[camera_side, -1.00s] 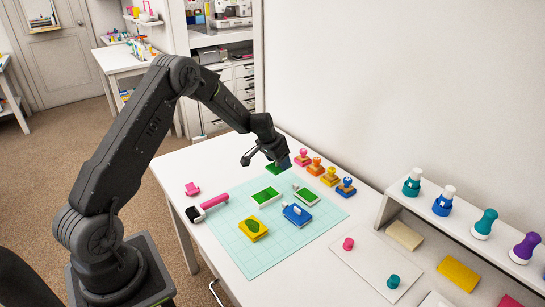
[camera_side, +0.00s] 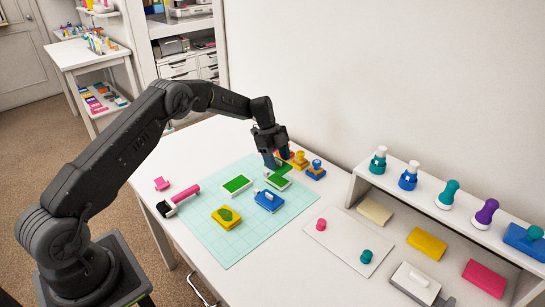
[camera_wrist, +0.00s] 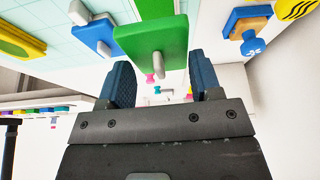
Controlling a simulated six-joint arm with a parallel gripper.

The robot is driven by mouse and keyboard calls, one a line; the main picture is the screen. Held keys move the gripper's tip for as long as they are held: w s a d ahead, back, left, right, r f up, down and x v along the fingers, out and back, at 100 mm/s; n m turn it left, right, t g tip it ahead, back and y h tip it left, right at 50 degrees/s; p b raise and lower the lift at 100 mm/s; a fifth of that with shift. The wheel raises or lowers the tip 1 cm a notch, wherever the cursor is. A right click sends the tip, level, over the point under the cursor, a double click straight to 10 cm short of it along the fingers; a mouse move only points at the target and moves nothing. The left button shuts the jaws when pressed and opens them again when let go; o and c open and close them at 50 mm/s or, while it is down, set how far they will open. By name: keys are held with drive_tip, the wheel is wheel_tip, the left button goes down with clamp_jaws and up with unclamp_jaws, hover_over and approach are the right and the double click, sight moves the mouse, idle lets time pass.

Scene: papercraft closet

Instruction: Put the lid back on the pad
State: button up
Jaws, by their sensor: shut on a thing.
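My gripper (camera_side: 274,158) is shut on a green lid (camera_side: 283,168), which is tilted in the side view. It hangs over or beside an open pad with a white rim (camera_side: 277,181); whether they touch cannot be told. In the wrist view the lid (camera_wrist: 150,38) fills the middle, with a small pale knob on it, between my blue fingers. A second white-rimmed green pad (camera_side: 237,184) lies to the left on the mat. A yellow pad (camera_side: 226,216) with a green leaf shape and a blue pad with a white handle (camera_side: 268,201) lie nearer the camera.
Yellow and blue stamps (camera_side: 316,169) stand close right of my gripper; others behind are partly hidden. A pink-handled roller (camera_side: 179,199) lies at the mat's left. A white shelf (camera_side: 440,205) with stamps and pads is at right. The mat's near part (camera_side: 240,250) is clear.

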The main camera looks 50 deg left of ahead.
sight(280, 181)
idle(0.3)
drive_tip(key=shift+f, duration=2.45)
drive_tip(key=shift+f, duration=0.45)
idle(0.5)
drive_tip(key=o, duration=1)
drive_tip(key=shift+o, duration=0.2)
drive_tip(key=shift+o, duration=0.8)
